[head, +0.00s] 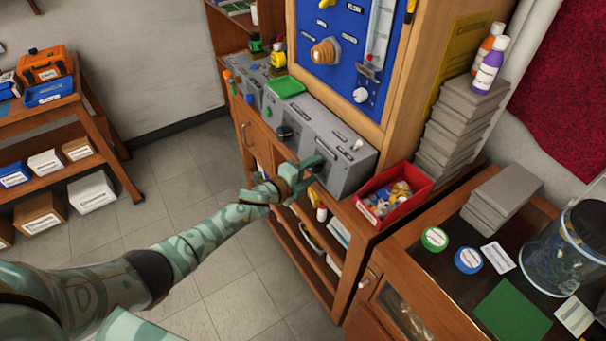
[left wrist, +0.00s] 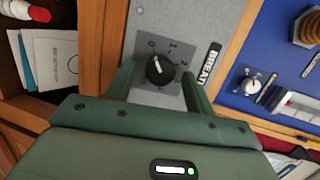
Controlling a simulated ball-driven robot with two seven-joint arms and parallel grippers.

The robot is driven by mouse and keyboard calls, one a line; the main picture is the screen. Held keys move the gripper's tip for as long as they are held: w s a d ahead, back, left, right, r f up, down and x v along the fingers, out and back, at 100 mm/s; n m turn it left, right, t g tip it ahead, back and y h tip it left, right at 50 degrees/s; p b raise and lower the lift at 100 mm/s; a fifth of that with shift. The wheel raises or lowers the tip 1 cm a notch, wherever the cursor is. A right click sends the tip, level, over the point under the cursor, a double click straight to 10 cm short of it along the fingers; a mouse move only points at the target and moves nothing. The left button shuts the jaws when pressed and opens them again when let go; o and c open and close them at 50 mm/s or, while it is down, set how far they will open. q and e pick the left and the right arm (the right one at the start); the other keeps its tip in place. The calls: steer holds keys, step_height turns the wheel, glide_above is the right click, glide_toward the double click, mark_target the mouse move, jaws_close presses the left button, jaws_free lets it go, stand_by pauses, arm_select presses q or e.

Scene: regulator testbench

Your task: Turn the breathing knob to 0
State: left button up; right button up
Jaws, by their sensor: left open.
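The black breathing knob (left wrist: 160,70) is on a grey panel in the left wrist view, with a scale of printed numbers starting at 0 around it. Its white pointer mark faces roughly the 0 side; the exact setting is too small to read. A black label (left wrist: 208,66) reading "BREAT..." is beside it. My left gripper (left wrist: 158,82) is open, its fingers on either side of the knob; contact cannot be told. In the head view my left gripper (head: 305,172) is at the front face of the grey box (head: 345,178), and the knob cannot be made out. My right gripper is out of view.
A red bin (head: 372,205) of small parts stands right of the grey box. A blue panel (head: 375,100) with dials rises behind it. Stacked grey slabs (head: 450,130) carry bottles. Shelves (head: 310,255) lie below; the tiled floor (head: 215,255) at left is clear.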

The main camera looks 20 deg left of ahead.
arm_select(q)
steer(key=shift+s+a+r, duration=0.15)
steer(key=shift+s+a, duration=0.05)
steer(key=shift+s, duration=0.2)
steer(key=p+v, duration=0.3)
steer(key=v, duration=1.2)
steer(key=shift+s, duration=0.15)
steer(key=shift+a, duration=0.15)
steer(key=s+a+f+n+g+y, duration=0.1)
steer(key=s+a+f+n+y, duration=0.3)
steer(key=f, duration=0.4)
steer(key=s+a+f+n+g+y, duration=0.2)
steer(key=a+f+n, duration=0.35)
steer(key=f, duration=0.25)
steer(key=s+f+n+g+y+b, duration=0.1)
steer(key=s+f+n+g, duration=0.3)
steer(key=s+f, duration=0.65)
steer(key=s+d+f+n+g+b, duration=0.1)
steer(key=s+d+f+n+g, duration=0.1)
steer(key=s, duration=0.7)
steer(key=s+d+f+n+g+b, duration=0.1)
steer(key=s+d+f+n+g, duration=0.1)
steer(key=s+d+f, duration=0.2)
steer(key=s+d+f+n+g+b, duration=0.1)
steer(key=s+d+f+n+g, duration=0.1)
steer(key=s+f, duration=0.6)
steer(key=s+d, duration=0.1)
steer(key=s, duration=0.6)
